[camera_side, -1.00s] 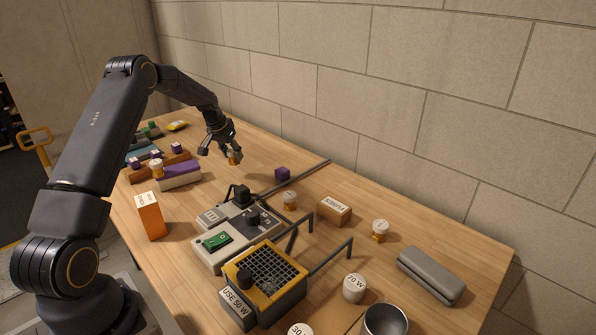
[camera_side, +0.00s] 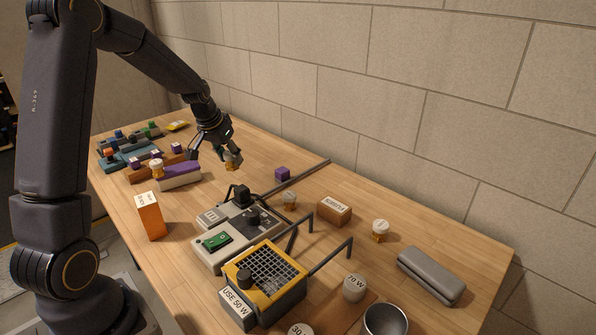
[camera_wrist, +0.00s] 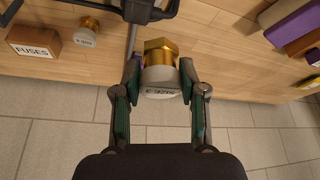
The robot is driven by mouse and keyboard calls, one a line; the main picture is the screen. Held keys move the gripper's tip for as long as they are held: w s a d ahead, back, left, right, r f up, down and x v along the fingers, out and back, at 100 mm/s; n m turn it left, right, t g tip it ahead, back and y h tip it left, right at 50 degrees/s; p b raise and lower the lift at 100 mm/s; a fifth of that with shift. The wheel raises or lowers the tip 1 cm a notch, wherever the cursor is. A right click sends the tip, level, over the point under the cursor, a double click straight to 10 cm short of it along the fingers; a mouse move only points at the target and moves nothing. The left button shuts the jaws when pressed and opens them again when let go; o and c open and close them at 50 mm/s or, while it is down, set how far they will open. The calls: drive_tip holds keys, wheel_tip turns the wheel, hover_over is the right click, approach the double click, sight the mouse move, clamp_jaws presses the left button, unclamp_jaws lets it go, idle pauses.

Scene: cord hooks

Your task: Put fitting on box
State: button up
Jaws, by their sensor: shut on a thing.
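My gripper (camera_side: 228,158) is shut on a fitting (camera_side: 233,163) and holds it above the far part of the table. In the wrist view, the fitting (camera_wrist: 160,68) has a brass hex part and a pale grey cap with small lettering, gripped between my fingertips (camera_wrist: 160,80). A brown cardboard box (camera_side: 334,212) labelled FUSES lies flat on the table, to the right of my gripper and apart from it. This box (camera_wrist: 33,42) is at the upper left of the wrist view. An orange box (camera_side: 150,217) with a white top stands upright at the left.
A grey control unit (camera_side: 235,240) and a yellow grille unit (camera_side: 266,275) with raised dark hooks occupy the middle. A grey case (camera_side: 431,275) lies at right.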

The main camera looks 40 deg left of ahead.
drive_tip(key=w+d+r+m+h, duration=0.1)
drive_tip(key=w+d+r+m, duration=0.15)
drive_tip(key=d, duration=0.85)
drive_tip(key=w+d+r+m+h, duration=0.1)
drive_tip(key=d+r+m, duration=0.15)
drive_tip(key=d, duration=0.95)
approach(338, 203)
drive_tip(key=shift+w+d+f, duration=0.1)
drive_tip(key=shift+w+f, duration=0.1)
drive_tip(key=shift+w, duration=0.2)
drive_tip(key=shift+w+f, duration=0.55)
drive_tip(key=shift+f, duration=1.6)
drive_tip(key=shift+f, duration=0.1)
drive_tip(key=o, duration=1.2)
